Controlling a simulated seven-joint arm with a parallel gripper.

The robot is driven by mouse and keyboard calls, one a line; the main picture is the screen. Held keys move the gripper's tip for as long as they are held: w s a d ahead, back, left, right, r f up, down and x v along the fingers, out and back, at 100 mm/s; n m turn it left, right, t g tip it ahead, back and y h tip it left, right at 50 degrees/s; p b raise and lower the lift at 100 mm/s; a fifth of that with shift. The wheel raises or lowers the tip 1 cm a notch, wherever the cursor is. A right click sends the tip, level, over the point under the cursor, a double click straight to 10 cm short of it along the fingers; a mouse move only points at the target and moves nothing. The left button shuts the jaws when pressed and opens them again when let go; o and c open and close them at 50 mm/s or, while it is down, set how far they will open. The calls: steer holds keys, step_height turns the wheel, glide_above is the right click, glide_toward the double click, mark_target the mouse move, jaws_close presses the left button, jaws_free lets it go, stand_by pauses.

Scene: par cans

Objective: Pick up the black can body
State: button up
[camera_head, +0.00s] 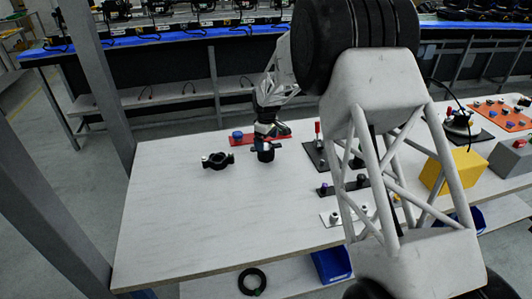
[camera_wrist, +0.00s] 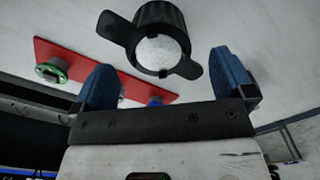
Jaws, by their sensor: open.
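The black can body (camera_wrist: 155,18) is a ribbed cylinder with a pale round face and two flat side tabs. It lies at the top middle of the wrist view, just ahead of the gap between my fingers. My gripper (camera_wrist: 163,66) is open, with a blue finger on each side and nothing between them.
A red plate (camera_head: 240,140) with small fittings lies just behind the can body. Dark and pale fixture plates (camera_head: 342,187) and a yellow block (camera_head: 452,170) are to the right. The front left of the table (camera_head: 200,225) is clear.

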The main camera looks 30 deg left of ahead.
mark_target(266, 147)
steer(key=shift+w+a+f, duration=0.1)
steer(key=shift+f, duration=2.45)
steer(key=c, duration=1.1)
